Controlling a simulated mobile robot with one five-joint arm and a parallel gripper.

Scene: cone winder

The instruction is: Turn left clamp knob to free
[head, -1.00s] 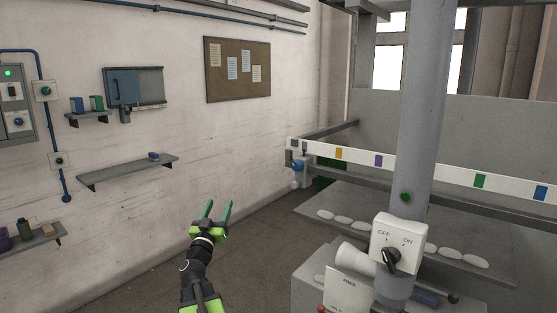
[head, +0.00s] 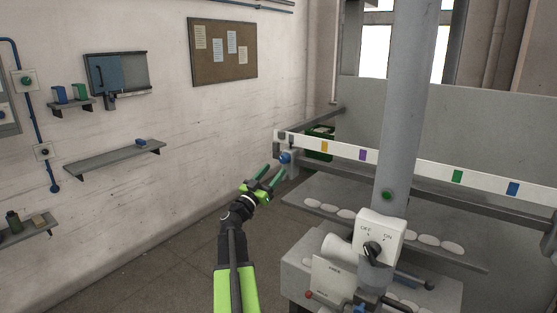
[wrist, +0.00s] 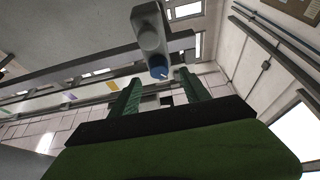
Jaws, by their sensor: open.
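The left clamp knob (head: 285,158) is a small blue knob at the left end of the white rail in the head view. In the wrist view the blue knob (wrist: 158,72) sits at the end of a grey housing, between and beyond the two green fingers, with a light mark on its face. My gripper (head: 272,173) is open and empty, just below and left of the knob in the head view. It does not appear to touch the knob. In the wrist view the gripper (wrist: 162,84) points towards the knob.
The white rail (head: 408,172) with coloured patches runs right from the knob. A grey post (head: 400,110) carries an OFF/ON switch box (head: 380,238). Below it stands a FREE/HOLD plate (head: 331,280). A green crate (head: 321,150) stands behind the rail. The floor at left is open.

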